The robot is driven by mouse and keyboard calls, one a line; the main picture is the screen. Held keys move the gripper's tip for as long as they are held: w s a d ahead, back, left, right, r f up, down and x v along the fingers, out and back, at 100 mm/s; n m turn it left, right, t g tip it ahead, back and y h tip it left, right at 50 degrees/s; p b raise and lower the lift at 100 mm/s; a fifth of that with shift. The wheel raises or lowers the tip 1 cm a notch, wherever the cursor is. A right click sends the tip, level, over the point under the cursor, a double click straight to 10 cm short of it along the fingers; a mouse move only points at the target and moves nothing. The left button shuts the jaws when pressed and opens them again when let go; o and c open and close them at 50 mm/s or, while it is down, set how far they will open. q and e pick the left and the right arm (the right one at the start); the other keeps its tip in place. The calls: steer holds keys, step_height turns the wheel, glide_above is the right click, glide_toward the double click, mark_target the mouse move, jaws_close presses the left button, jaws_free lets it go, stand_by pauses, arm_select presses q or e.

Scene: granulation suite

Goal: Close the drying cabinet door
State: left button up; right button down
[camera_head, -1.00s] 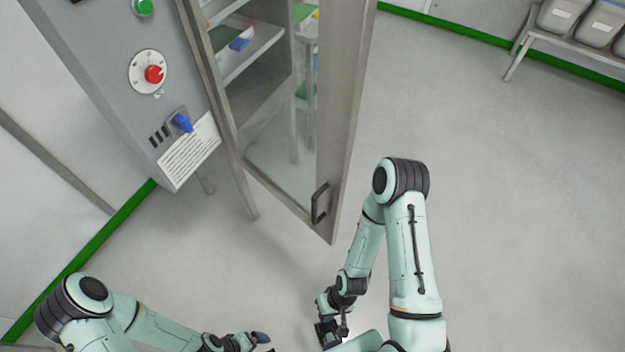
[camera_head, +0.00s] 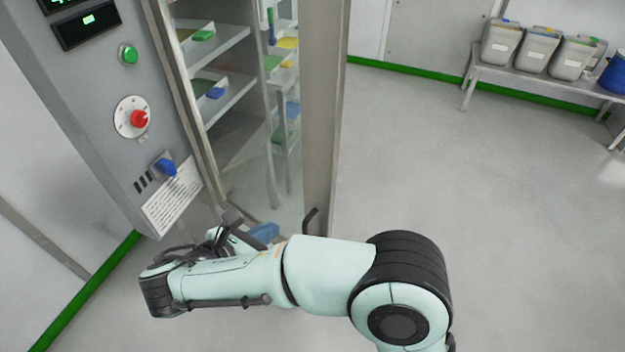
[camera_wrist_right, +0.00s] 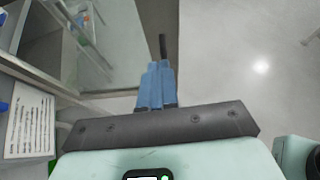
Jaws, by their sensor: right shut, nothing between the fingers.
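The drying cabinet (camera_head: 75,130) stands at the left of the head view, its shelves exposed. Its glazed door stands open, with its grey metal frame (camera_head: 325,110) edge-on to the right of the shelves. The dark door handle (camera_head: 310,217) shows low on that frame, partly hidden by my right arm. My right gripper (camera_head: 264,233) has blue fingers, shut and empty, low by the door's glass. In the wrist view the shut fingers (camera_wrist_right: 156,88) point at the lower door frame (camera_wrist_right: 158,18), just below the dark handle (camera_wrist_right: 163,46). I cannot tell whether they touch it. My left gripper is out of view.
A control panel with a red knob (camera_head: 139,118) and a blue switch (camera_head: 165,167) is on the cabinet's front. Trays with coloured items sit on the shelves (camera_head: 225,90). A bench (camera_head: 540,80) with grey bins stands at the back right. The floor between is clear.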

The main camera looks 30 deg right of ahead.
steer(key=t+h, duration=0.1)
steer(key=h, duration=0.1)
glide_toward(323, 171)
steer(key=shift+m, duration=0.4)
steer(key=b+x, duration=0.1)
steer(key=x, duration=0.4)
steer(key=shift+w+d+f, duration=0.15)
steer(key=shift+d+f, duration=0.05)
steer(key=shift+f, duration=0.1)
steer(key=shift+w+d, duration=0.25)
steer(key=shift+d, duration=0.15)
steer(key=shift+d, duration=0.1)
